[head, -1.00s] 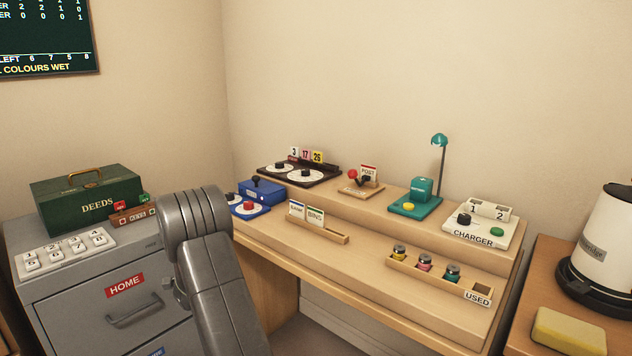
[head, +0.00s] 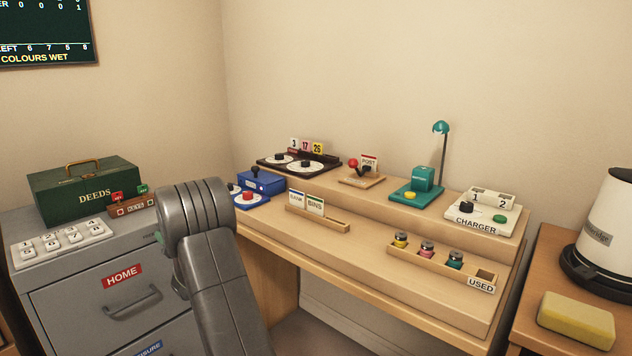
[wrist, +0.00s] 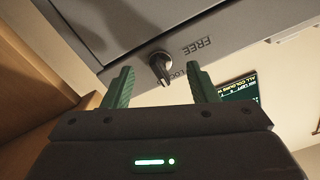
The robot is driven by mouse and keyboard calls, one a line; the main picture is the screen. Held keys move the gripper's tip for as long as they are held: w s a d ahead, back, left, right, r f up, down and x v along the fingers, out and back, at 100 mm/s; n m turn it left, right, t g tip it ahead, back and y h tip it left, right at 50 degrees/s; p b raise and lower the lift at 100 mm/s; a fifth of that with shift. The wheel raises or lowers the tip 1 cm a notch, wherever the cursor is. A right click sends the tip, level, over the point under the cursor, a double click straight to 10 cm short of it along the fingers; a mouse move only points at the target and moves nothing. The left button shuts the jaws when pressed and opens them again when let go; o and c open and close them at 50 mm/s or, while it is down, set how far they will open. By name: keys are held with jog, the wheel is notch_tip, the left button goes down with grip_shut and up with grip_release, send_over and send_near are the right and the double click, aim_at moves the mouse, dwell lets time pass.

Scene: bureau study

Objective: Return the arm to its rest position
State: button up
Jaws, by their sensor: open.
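My gripper (wrist: 155,88) shows in the wrist view with its two green fingers apart and nothing between them. Beyond the fingertips is a dark lock knob (wrist: 160,66) on a grey metal face marked FREE and LOCK. I cannot tell from this view whether a finger touches the knob. In the head view my grey arm stands in front of the right side of the grey filing cabinet (head: 75,300). My gripper is hidden there.
The desk (head: 340,245) holds a blue device (head: 262,182), a teal lamp (head: 441,128), a charger (head: 478,218) and a USED rack (head: 440,270) of small jars. A green DEEDS box (head: 85,190) and a keypad (head: 62,243) sit on the cabinet. A kettle (head: 605,230) and sponge (head: 577,320) are at right.

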jog(key=shift+n+b, duration=0.6)
jog(key=shift+n, duration=1.6)
